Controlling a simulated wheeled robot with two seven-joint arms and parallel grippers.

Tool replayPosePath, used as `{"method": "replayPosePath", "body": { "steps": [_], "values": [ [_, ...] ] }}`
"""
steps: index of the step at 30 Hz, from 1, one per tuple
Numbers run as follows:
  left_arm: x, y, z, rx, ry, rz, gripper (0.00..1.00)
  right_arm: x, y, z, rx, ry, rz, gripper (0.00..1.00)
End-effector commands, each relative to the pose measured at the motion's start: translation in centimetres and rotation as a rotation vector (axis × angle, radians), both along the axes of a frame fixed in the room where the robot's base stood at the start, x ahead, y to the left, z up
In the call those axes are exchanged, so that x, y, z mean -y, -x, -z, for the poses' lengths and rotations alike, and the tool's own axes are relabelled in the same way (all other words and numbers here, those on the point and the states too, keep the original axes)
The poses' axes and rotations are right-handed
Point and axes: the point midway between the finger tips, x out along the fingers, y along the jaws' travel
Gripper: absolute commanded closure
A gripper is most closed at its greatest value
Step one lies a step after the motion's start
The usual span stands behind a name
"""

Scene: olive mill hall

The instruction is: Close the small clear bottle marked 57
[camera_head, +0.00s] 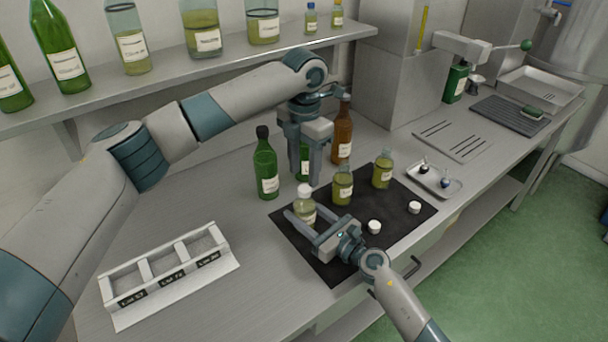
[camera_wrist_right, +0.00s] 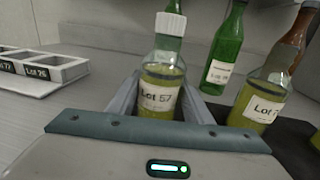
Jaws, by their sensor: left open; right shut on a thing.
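The small clear bottle marked Lot 57 (camera_head: 306,212) stands upright on the black mat (camera_head: 334,268), with yellow-green oil inside. Its label (camera_wrist_right: 158,98) reads Lot 57 in the right wrist view. A white cap (camera_head: 305,190) sits straight on its neck and also shows in the wrist view (camera_wrist_right: 170,24); I cannot tell how tight it is. My right gripper (camera_head: 303,222) is shut around the bottle's body from the front. My left gripper (camera_head: 305,178) points down, open and empty, just above and behind the cap, its fingers partly covering a green bottle.
Two small oil bottles (camera_head: 343,188) (camera_head: 383,171) and two loose white caps (camera_head: 374,227) (camera_head: 414,208) are on the mat. A dark green bottle (camera_head: 266,172) and a brown bottle (camera_head: 343,130) stand behind. A white lot rack (camera_head: 165,277) is at left; a small tray (camera_head: 434,182) is at right.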

Motion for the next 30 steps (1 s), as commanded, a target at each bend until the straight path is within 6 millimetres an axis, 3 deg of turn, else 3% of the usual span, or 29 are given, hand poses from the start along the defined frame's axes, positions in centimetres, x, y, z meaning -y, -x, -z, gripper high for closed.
{"method": "replayPosePath", "body": {
  "steps": [17, 30],
  "values": [
    [0.04, 0.01, -0.11, 0.001, 0.001, -0.093, 0.59, 0.04, 0.01, 0.09, -0.001, 0.001, 0.0, 1.0],
    [0.09, -0.01, -0.54, 0.001, 0.001, -0.649, 0.59, 0.03, 0.01, 0.09, -0.001, 0.001, 0.0, 1.0]
  ]
}}
